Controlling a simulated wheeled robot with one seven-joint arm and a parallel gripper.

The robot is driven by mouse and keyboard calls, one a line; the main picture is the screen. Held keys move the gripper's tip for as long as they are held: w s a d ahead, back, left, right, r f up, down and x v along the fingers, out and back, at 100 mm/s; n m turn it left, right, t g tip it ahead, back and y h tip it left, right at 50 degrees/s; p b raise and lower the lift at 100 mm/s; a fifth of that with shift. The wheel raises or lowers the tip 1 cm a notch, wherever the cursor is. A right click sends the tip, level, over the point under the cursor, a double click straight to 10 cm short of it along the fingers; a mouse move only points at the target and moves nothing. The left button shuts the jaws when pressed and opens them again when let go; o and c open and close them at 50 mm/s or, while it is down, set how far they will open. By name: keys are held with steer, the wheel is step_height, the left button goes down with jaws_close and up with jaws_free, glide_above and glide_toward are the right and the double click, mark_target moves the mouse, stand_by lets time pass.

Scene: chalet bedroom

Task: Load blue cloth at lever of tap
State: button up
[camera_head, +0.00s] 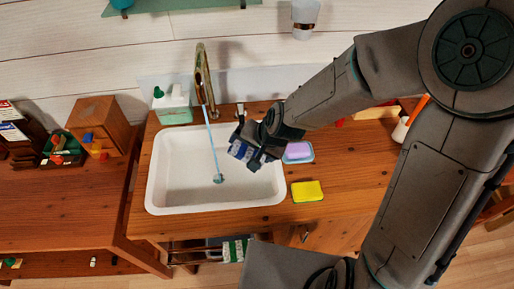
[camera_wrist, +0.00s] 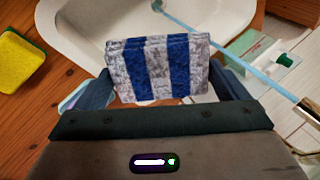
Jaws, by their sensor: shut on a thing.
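My gripper (camera_head: 258,153) is shut on the folded blue cloth (camera_head: 240,150), which has blue and grey-white stripes. In the wrist view, the cloth (camera_wrist: 160,70) sits between the two fingers, its layers stacked. The gripper holds it above the right part of the white sink (camera_head: 165,190). The brass tap (camera_head: 202,75) stands behind the sink, and a thin blue stream runs from it to the drain. A small metal piece (camera_head: 240,109), perhaps the tap's lever, stands right of the spout, just behind the gripper. Part of the tap also shows in the wrist view (camera_wrist: 309,108).
A soap bottle (camera_head: 173,108) stands left of the tap. A purple soap in a dish (camera_head: 298,151) and a yellow sponge (camera_head: 307,191) lie on the counter right of the sink. A wooden box (camera_head: 98,124) stands on the left table. The counter's front right is clear.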

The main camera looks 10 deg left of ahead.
mark_target(241, 145)
steer(key=a, duration=0.1)
steer(key=w+a, duration=0.1)
steer(key=w+a+f+b, duration=0.1)
steer(key=shift+w+a, duration=0.1)
steer(key=shift+a, duration=0.25)
steer(key=w+a+f, duration=0.1)
steer(key=w+a, duration=0.3)
steer(key=a, duration=0.2)
steer(key=shift+w+a+f, duration=0.15)
steer(key=shift+a+f, duration=0.1)
steer(key=shift+a, duration=0.15)
steer(key=s+d+b, duration=0.3)
steer(key=s+d, duration=0.1)
steer(key=d, duration=0.3)
steer(key=shift+b, duration=0.3)
stand_by(0.5)
steer(key=shift+s, duration=0.1)
stand_by(1.1)
steer(key=d+r, duration=0.1)
steer(key=s+d+r+p, duration=0.1)
steer(key=d+r, duration=0.1)
steer(key=shift+s+d+r+p, duration=0.1)
steer(key=shift+s+r+p, duration=0.05)
steer(key=shift+s+p, duration=0.2)
steer(key=shift+s+d+r, duration=0.4)
steer(key=shift+s+d, duration=0.05)
